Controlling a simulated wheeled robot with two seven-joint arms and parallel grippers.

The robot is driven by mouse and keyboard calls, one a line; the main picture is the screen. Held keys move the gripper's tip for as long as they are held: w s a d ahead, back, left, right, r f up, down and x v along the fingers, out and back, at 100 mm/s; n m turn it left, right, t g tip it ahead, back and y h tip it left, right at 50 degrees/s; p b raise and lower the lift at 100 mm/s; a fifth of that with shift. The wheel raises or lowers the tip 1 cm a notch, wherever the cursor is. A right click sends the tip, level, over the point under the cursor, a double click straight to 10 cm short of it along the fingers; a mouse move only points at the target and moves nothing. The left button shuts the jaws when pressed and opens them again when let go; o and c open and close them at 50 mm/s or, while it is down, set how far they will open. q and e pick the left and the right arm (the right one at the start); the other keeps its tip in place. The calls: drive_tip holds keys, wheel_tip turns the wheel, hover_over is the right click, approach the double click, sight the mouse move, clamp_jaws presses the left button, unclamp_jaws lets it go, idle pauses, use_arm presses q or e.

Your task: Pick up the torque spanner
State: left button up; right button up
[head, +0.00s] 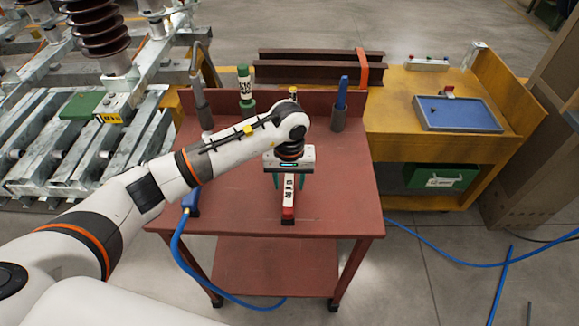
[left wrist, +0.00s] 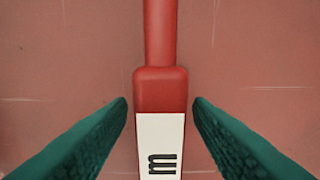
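A red and white tool with dark lettering, which looks like the torque spanner (head: 288,210), lies on the red cart top, pointing toward the front edge. My left gripper (head: 289,181) is over it from above and hides its far part. In the left wrist view, the spanner (left wrist: 160,90) runs up the middle, with a narrower red shaft above a red block and a white label. The green fingers of my left gripper (left wrist: 160,108) stand open on either side, with a gap on both sides. My right gripper is not in view.
A yellow bench with a blue tray (head: 458,114) stands at right. The cart top right of the spanner is clear.

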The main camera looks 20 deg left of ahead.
use_arm(q)
clamp_jaws()
